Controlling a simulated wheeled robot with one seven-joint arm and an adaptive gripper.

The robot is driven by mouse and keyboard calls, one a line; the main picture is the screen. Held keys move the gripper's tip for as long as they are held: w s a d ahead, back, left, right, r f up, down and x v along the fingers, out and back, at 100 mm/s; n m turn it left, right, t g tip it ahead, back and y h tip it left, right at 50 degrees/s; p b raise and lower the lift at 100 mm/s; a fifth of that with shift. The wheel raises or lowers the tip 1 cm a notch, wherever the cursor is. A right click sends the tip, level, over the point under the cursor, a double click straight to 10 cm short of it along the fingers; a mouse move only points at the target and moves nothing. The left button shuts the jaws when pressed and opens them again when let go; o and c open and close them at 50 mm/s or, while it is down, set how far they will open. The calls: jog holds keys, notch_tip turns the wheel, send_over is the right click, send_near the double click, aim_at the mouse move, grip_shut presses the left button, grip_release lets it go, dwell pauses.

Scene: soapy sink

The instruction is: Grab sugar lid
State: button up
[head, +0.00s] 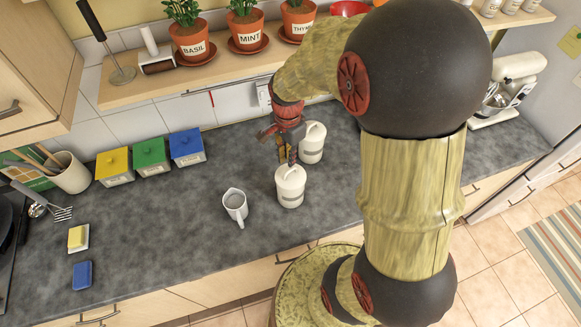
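Two white lidded canisters stand close together on the grey counter. The front canister (290,193) has a white lid (290,174) with a raised handle on top. The back canister (312,150) has a similar lid (314,131) and stands behind it to the right. The labels are too small to read, so I cannot tell which one is sugar. My gripper (292,161) points down right at the handle of the front canister's lid. Its fingers are small and partly dark here, and I cannot tell if they touch or hold the handle. The front lid appears seated on its canister.
A grey-white pitcher (235,206) stands left of the front canister. Yellow (114,167), green (151,155) and blue (186,146) boxes line the wall. A shelf (150,92) with potted herbs overhangs behind. A white mixer (512,80) stands at right.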

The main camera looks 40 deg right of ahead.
aim_at(291, 169)
jog(key=shift+s+d+f, duration=0.1)
jog(key=shift+d+f, duration=0.05)
jog(key=shift+f, duration=0.1)
jog(key=f, duration=0.7)
jog(key=shift+d+f+p, duration=0.25)
jog(key=shift+d+p, duration=0.05)
jog(key=shift+c, duration=0.8)
grip_shut()
jog(key=shift+r, duration=0.15)
